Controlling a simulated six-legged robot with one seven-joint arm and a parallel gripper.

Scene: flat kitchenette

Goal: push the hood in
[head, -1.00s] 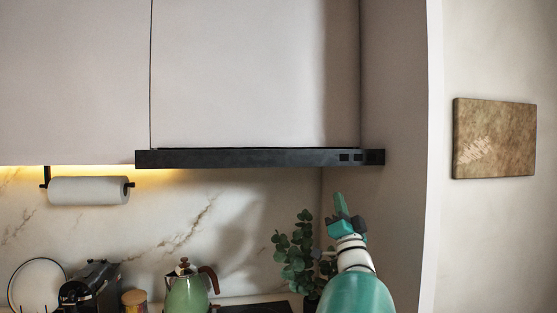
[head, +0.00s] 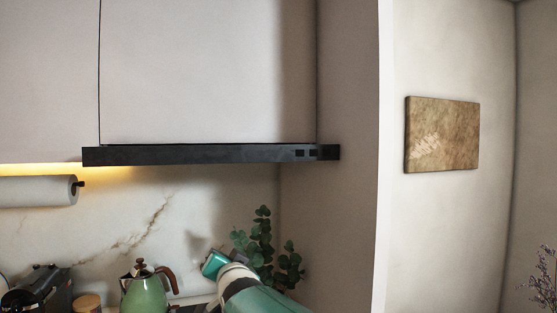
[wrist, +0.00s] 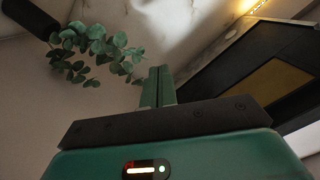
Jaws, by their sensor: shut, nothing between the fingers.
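The hood (head: 200,155) is a long, thin black bar under the white upper cabinet, with small dark buttons near its right end. Its front edge sticks out past the cabinet front. In the wrist view, the hood's dark underside with a tan panel (wrist: 270,85) shows at the right. My gripper (head: 215,263) is below the hood, in front of the marble backsplash and left of the plant's leaves; its fingertips are hard to make out there. In the wrist view, my gripper's teal fingers (wrist: 158,86) are together and empty, apart from the hood.
A leafy plant (head: 262,245) stands close to the right of my gripper. A green kettle (head: 147,292) stands on the counter to the left. A paper roll (head: 38,191) hangs under the cabinet. A side wall (head: 335,220) bounds the right.

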